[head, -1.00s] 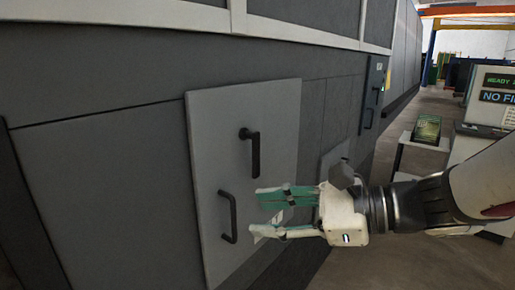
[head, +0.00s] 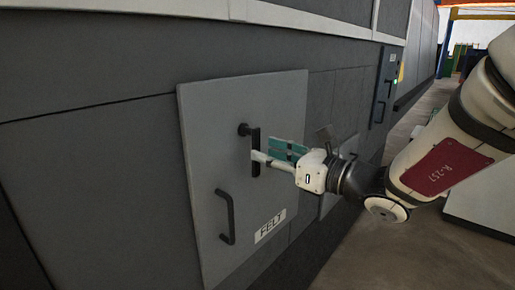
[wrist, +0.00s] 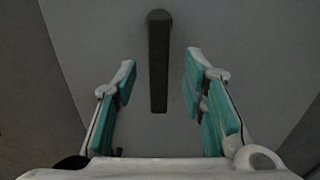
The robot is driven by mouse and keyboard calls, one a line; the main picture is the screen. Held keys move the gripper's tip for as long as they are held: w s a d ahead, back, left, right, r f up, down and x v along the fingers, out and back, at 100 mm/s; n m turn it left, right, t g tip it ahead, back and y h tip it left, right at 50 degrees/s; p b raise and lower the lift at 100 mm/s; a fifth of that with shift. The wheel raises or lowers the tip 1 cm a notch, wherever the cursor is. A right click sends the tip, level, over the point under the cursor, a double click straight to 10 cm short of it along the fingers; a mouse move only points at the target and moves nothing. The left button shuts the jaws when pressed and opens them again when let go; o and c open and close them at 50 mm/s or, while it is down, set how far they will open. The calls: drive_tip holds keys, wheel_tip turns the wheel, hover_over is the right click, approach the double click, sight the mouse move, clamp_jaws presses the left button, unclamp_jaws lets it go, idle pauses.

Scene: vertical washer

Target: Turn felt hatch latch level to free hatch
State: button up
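The felt hatch (head: 215,150) is a light grey panel with a "FELT" label (head: 270,226) at its lower right. Its black latch (head: 255,165) is near the upper middle, with the lever hanging about vertical from its pivot. My gripper (head: 268,153) is open at the latch, with one finger overlapping the lever in the head view. In the wrist view, the dark latch lever (wrist: 158,70) runs upright between the two teal-padded fingers, with gaps on both sides. I cannot tell how deep the fingers reach around it, and I see no contact.
A black fixed pull handle (head: 226,217) is on the hatch, lower left of the latch. The dark grey machine wall (head: 90,160) surrounds the hatch. Open floor (head: 400,245) lies at the right.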

sight(258, 149)
drive_tip(key=shift+x, duration=2.1)
drive_tip(key=shift+s, duration=0.1)
clamp_jaws()
